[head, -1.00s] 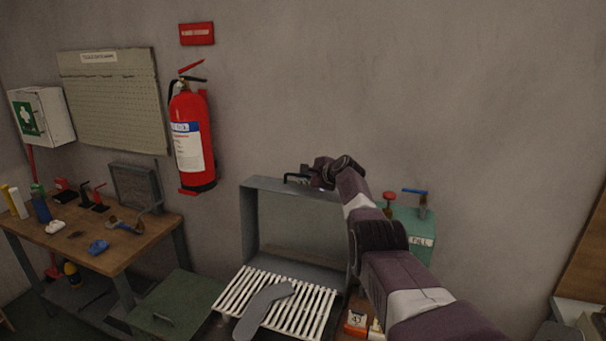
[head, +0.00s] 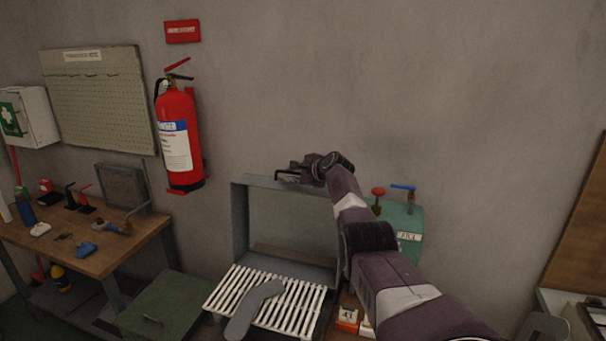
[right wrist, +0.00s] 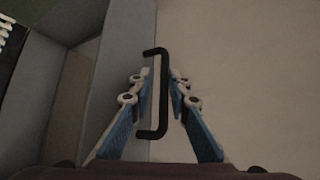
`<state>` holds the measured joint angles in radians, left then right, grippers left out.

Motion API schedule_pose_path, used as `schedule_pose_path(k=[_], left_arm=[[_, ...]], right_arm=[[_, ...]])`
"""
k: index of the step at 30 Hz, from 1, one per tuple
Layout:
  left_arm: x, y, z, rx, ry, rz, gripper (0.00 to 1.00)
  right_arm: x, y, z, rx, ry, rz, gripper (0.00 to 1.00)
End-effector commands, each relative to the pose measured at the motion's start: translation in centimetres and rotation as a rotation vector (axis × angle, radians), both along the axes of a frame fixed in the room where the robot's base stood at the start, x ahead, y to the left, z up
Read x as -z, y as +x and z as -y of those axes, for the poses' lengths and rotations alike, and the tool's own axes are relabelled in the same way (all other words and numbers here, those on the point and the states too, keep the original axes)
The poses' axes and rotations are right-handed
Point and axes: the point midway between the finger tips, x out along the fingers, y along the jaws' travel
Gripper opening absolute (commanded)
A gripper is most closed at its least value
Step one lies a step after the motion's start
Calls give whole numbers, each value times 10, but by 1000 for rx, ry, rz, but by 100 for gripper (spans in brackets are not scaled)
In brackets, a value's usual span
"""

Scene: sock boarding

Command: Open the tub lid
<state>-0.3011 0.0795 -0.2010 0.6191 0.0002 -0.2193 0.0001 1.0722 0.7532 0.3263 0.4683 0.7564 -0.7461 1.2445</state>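A grey, box-shaped lid (head: 240,225) stands upright behind a white slatted rack (head: 222,295), its hollow side facing me. A black bar handle (head: 284,171) sits on its top edge; it also shows in the right wrist view (right wrist: 163,100). My right gripper (head: 306,171) is at this handle. In the right wrist view my right gripper (right wrist: 160,76) has one blue finger on each side of the bar, with a small gap visible on the left side. I cannot tell whether the right finger touches it. My left gripper is out of view.
A grey sock-shaped board (head: 252,310) lies on the rack. A green box (head: 165,297) with a shut top stands at the left. A teal tank (head: 408,222) with valves is behind my right arm. A workbench (head: 110,260) holds small tools. A fire extinguisher (head: 180,140) hangs on the wall.

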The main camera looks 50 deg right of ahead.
Motion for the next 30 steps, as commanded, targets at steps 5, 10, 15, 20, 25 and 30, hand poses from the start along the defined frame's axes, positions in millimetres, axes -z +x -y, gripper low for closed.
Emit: schedule_pose_path(k=[5, 10, 15, 20, 25, 30], left_arm=[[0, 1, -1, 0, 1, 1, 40], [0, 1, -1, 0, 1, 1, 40], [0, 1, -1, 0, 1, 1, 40], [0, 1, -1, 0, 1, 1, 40], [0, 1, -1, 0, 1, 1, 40], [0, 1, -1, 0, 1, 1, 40]], right_arm=[[-3, -11, -1, 0, -4, -3, 16], [-8, -21, -7, -2, -4, -5, 16], [-16, -36, -11, -2, -3, -3, 16], [-23, -52, -17, -3, -3, -5, 16], [-33, -72, -22, -3, -3, -4, 16], [-41, -88, -27, -3, -1, -4, 16]])
